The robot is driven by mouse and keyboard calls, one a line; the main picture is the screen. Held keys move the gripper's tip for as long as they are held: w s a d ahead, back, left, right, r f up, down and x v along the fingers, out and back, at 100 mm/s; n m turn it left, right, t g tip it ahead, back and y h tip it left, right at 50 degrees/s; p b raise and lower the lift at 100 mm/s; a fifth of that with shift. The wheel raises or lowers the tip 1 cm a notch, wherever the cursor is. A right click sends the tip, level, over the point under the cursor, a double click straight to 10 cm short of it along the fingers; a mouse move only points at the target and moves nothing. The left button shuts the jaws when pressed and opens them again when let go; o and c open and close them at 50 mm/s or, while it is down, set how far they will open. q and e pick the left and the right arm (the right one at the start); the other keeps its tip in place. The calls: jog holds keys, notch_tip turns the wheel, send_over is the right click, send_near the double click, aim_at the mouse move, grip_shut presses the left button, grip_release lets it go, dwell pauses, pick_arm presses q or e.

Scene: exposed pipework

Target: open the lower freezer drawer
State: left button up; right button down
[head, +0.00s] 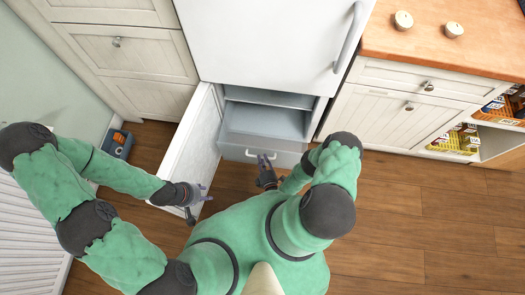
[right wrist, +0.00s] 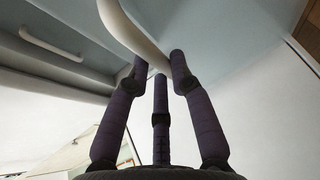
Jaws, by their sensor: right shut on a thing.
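The freezer compartment under the white fridge door (head: 265,45) stands open, with its white freezer door (head: 190,140) swung out to the left. The lower freezer drawer (head: 235,151) has a grey front and sticks out of the compartment, with its inside visible from above. My right gripper (head: 265,172) is at the drawer front. In the right wrist view, its dark fingers (right wrist: 160,75) close around the pale curved drawer handle (right wrist: 138,35). My left gripper (head: 200,204) is beside the outer end of the freezer door, fingers spread and empty; I cannot tell whether it touches the door.
A wooden counter (head: 455,55) with two small round things stands over white cabinets (head: 385,118) on the right. White drawers (head: 130,55) are on the left. A blue-grey box (head: 117,143) lies on the floor near the radiator (head: 30,220). The wooden floor (head: 420,215) at right is clear.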

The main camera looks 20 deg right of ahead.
jog(key=shift+s+a, duration=0.55)
jog(key=shift+s, duration=0.25)
jog(key=c, duration=1.1)
grip_release()
jog(key=shift+s, duration=0.1)
jog(key=shift+v, duration=5.9)
